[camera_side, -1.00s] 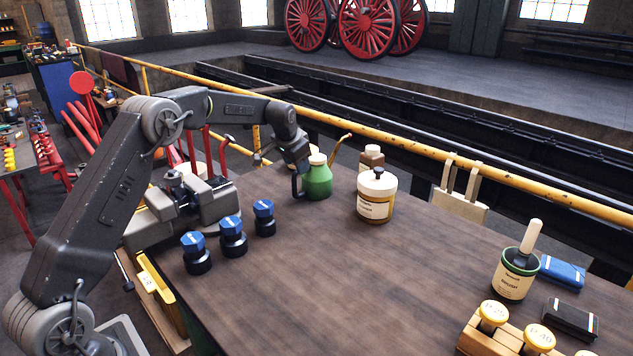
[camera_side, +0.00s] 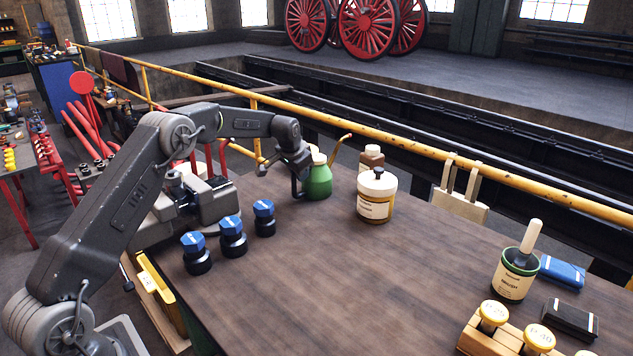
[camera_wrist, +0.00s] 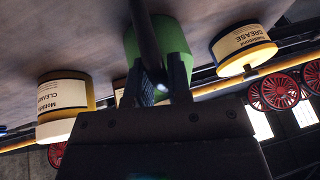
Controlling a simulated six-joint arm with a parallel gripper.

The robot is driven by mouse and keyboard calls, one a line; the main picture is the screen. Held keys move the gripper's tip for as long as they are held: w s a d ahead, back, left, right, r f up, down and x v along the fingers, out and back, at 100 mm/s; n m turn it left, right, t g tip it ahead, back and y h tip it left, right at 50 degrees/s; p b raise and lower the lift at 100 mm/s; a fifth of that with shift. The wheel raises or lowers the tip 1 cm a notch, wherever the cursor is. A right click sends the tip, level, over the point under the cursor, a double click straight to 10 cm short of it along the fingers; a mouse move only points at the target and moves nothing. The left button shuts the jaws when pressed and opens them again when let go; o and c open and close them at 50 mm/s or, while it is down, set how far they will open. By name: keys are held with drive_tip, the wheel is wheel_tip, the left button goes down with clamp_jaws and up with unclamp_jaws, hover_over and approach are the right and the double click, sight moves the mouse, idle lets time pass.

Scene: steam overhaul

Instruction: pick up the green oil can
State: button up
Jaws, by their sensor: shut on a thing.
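The green oil can (camera_side: 318,180) stands upright near the far edge of the table, with a cream cap, a brass spout rising to the right and a dark handle on its left. My gripper (camera_side: 299,170) is at the handle side of the can. In the wrist view my gripper (camera_wrist: 163,88) has its jaws shut on the dark handle (camera_wrist: 146,40), with the green body (camera_wrist: 178,42) just beyond. The jaws hide part of the handle and body. I cannot tell any gap between can and table.
A cream-lidded jar (camera_side: 377,196) stands right of the can, with a brown bottle (camera_side: 371,158) behind. Blue-capped bottles (camera_side: 232,237) stand left in front. The wrist view shows labelled grease (camera_wrist: 243,48) and cleaner (camera_wrist: 65,105) containers. The middle table is clear.

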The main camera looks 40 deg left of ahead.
clamp_jaws()
drive_tip(key=shift+r, duration=0.2)
